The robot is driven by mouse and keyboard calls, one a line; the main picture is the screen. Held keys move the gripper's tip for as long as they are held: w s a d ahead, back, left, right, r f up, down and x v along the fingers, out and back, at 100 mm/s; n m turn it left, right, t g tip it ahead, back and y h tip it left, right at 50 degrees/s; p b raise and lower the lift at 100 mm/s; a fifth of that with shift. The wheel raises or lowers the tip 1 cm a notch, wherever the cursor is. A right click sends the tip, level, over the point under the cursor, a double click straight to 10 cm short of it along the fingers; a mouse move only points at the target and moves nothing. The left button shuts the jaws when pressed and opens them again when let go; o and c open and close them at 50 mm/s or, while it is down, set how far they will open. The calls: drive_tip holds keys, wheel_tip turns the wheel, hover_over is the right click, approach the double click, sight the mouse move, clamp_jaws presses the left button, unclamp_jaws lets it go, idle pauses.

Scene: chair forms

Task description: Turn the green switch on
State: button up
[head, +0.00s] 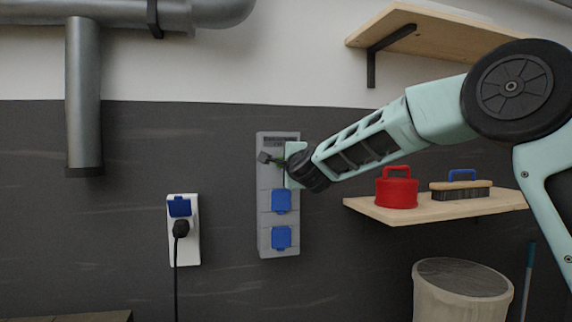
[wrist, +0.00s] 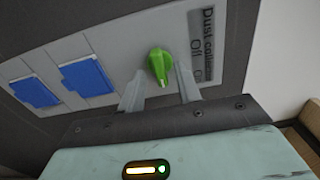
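The green switch (wrist: 159,66) is a small rotary knob on a grey wall panel (head: 265,200). In the wrist view, a label beside it reads "Dust collector", with "Off" below and a second word partly hidden by a finger. My gripper (wrist: 161,74) is at the panel, with one grey finger on each side of the knob. The fingers are apart, with small gaps seeming to show beside the knob; I cannot tell whether either touches it.
Two blue socket covers (head: 281,201) sit lower on the panel. A white socket (head: 190,245) with a black plug is to the left. A shelf (head: 440,208) with a red container (head: 397,187) and a brush (head: 460,190) is at right, above a bin (head: 425,300).

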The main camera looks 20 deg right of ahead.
drive_tip(key=s+b, duration=0.4)
drive_tip(key=s, duration=1.3)
drive_tip(key=shift+s, duration=0.2)
drive_tip(key=s+a+f+n+g+y+p, duration=0.55)
drive_tip(key=s+a+f+n+g, duration=0.35)
drive_tip(key=s+a+f+n, duration=0.45)
drive_tip(key=s+d+f+n+g+h+p, duration=0.1)
drive_tip(key=s+d+f+n+g, duration=0.1)
drive_tip(key=s, duration=0.5)
drive_tip(key=s+d+f+n+g+h+p, duration=0.2)
drive_tip(key=s+f+n+g, duration=0.2)
drive_tip(key=s+n, duration=0.2)
drive_tip(key=s+d+f+n+g+h+p, duration=0.2)
drive_tip(key=s+f+n+g, duration=0.1)
drive_tip(key=s, duration=0.6)
drive_tip(key=shift+d+f+n, duration=0.4)
drive_tip(key=shift+f+n, duration=0.05)
drive_tip(key=shift+n, duration=0.2)
drive_tip(key=shift+d, duration=0.1)
